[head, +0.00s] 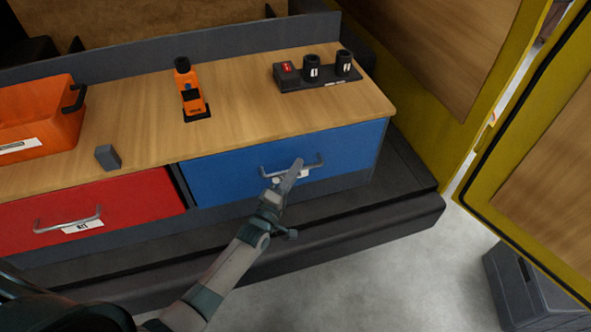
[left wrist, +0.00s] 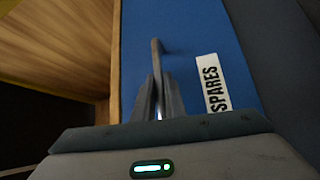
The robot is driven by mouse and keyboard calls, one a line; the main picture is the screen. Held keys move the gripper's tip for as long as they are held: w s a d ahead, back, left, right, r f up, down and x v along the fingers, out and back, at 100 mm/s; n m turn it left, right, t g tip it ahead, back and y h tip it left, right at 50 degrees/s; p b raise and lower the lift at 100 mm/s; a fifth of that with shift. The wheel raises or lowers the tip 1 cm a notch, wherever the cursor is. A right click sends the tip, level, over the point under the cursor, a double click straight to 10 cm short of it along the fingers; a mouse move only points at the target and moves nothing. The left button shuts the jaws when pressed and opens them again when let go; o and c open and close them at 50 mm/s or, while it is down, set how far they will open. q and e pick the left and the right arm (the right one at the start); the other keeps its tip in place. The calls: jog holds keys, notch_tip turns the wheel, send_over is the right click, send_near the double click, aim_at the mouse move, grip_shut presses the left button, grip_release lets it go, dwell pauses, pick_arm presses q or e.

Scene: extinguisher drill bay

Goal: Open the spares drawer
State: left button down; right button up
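The spares drawer (head: 235,177) is the blue drawer under the right part of the wooden counter. Its front looks flush with the cabinet, shut. Its grey bar handle (head: 318,160) stands out from the front; in the left wrist view the handle (left wrist: 156,52) runs down between my fingers. The white SPARES label (left wrist: 213,84) is beside it. My left gripper (head: 293,171) is at the handle, its two fingers (left wrist: 157,97) close together on either side of the bar, apparently shut on it. The fingers hide part of the handle and label. My right gripper is not in view.
A red drawer (head: 130,197) with a KIT label is to the left. On the counter are an orange bin (head: 62,128), a grey block (head: 108,157), an orange device (head: 190,92) and a black holder (head: 318,80). A dark ledge (head: 400,215) runs below; a yellow door (head: 500,140) stands right.

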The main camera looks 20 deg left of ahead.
pick_arm(q)
jog(key=s+d+p, duration=0.1)
jog(key=s+d, duration=0.7)
jog(key=s, duration=0.5)
jog(key=s+d+p, duration=0.2)
jog(key=s+d, duration=0.7)
jog(key=s, duration=0.3)
jog(key=shift+s+d, duration=0.2)
jog(key=shift+s, duration=0.2)
jog(key=c, duration=1.8)
grip_release()
